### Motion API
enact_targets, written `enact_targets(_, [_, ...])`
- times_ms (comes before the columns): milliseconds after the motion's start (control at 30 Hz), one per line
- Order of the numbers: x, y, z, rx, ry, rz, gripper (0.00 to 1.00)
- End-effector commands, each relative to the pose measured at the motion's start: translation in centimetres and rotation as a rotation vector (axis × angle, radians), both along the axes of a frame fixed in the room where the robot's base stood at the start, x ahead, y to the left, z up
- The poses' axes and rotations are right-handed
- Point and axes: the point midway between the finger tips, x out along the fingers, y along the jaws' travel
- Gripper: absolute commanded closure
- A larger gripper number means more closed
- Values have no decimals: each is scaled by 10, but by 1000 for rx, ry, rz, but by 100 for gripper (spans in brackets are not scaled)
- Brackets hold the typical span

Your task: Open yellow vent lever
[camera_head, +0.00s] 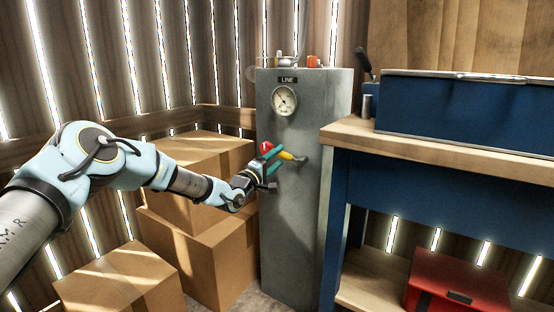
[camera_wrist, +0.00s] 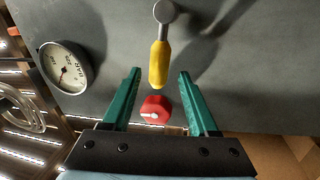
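The yellow vent lever (camera_head: 289,156) is on the front of the grey compressor cabinet (camera_head: 287,230), below the gauge, and its grip points left from a grey pivot. In the wrist view the yellow lever (camera_wrist: 159,64) hangs from its round grey pivot, with its free end between the tips of my gripper. My gripper (camera_head: 270,160) is at the cabinet front; in the wrist view its green fingers (camera_wrist: 159,72) are apart, one on each side of the lever, with gaps on both sides. A red knob (camera_head: 266,147) is close to the fingers; it also shows between them (camera_wrist: 155,110).
A round pressure gauge (camera_head: 284,101) is above the lever under a LINE label. Cardboard boxes (camera_head: 215,240) stand left of the cabinet. A blue workbench (camera_head: 420,190) with a wooden top is close on the right, with a red case (camera_head: 457,285) on its lower shelf.

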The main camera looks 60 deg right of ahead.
Motion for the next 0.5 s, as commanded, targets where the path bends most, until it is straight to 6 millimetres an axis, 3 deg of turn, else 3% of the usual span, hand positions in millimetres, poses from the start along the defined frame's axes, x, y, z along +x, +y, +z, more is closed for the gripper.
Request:
enact_targets(267, [0,3,0,-1,0,0,41])
enact_targets(500, [4,36,-6,1,0,0,41])
